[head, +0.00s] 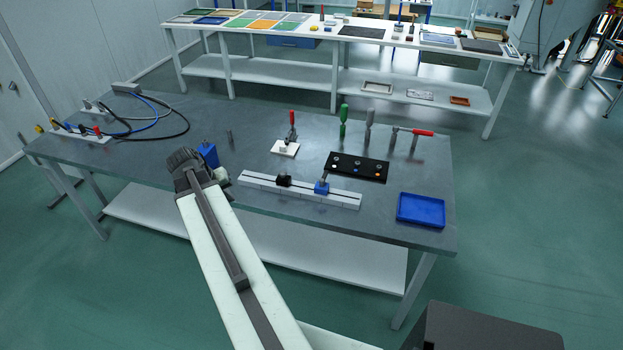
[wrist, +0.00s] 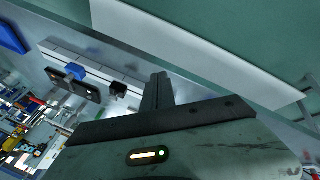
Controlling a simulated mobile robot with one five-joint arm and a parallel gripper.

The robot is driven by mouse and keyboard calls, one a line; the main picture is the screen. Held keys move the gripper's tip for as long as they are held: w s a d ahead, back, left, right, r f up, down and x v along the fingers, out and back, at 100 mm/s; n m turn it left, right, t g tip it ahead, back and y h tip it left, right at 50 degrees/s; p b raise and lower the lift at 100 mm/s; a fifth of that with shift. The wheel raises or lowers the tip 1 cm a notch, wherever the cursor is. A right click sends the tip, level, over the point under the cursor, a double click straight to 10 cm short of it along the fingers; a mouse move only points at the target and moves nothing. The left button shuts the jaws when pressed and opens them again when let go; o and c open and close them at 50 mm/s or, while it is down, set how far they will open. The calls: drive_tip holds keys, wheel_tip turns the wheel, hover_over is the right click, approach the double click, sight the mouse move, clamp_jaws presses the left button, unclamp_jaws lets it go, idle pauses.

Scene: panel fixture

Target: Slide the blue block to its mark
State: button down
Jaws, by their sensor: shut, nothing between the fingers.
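The blue block (head: 321,187) sits on a pale rail (head: 345,199), right of its middle, with a black block (head: 284,181) to its left on the same rail. In the wrist view, the blue block (wrist: 76,71) and the black block (wrist: 118,88) show up and left of my fingers. My gripper (wrist: 157,92) is shut and empty, its fingertips beside the rail's end nearest the black block and apart from the blue block. In the head view my own arm's end hides the fingers. I cannot make out the mark on the rail.
A blue tray (head: 421,209) lies at the table's right. A black panel with round buttons (head: 357,166) is behind the rail. Upright red- and green-handled tools (head: 343,122) stand further back. A blue object (head: 208,154) is close behind my arm's end. Cables (head: 150,112) lie at left.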

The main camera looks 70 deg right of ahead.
sight(316, 188)
drive_tip(key=s+d+r+m+g+h, duration=0.2)
drive_tip(key=s+d+r+m, duration=0.15)
drive_tip(key=s+d, duration=1.1)
drive_tip(key=shift+m, duration=0.25)
drive_tip(key=b+x, duration=0.2)
drive_tip(key=x, duration=0.1)
drive_tip(key=b+x, duration=0.3)
drive_tip(key=x, duration=0.1)
drive_tip(key=a+b+x, duration=0.1)
drive_tip(key=b+x, duration=0.2)
drive_tip(key=shift+s+d+f, duration=0.1)
drive_tip(key=shift+s+f, duration=0.1)
drive_tip(key=shift+f, duration=0.45)
drive_tip(key=s, duration=0.2)
drive_tip(key=s+d, duration=0.1)
drive_tip(key=shift+s+d+r, duration=0.1)
drive_tip(key=shift+s+r, duration=0.05)
drive_tip(key=shift+r, duration=0.25)
drive_tip(key=shift+s+d, duration=0.15)
drive_tip(key=shift+s, duration=0.1)
drive_tip(key=shift+s+d, duration=0.2)
drive_tip(key=shift+s, duration=0.55)
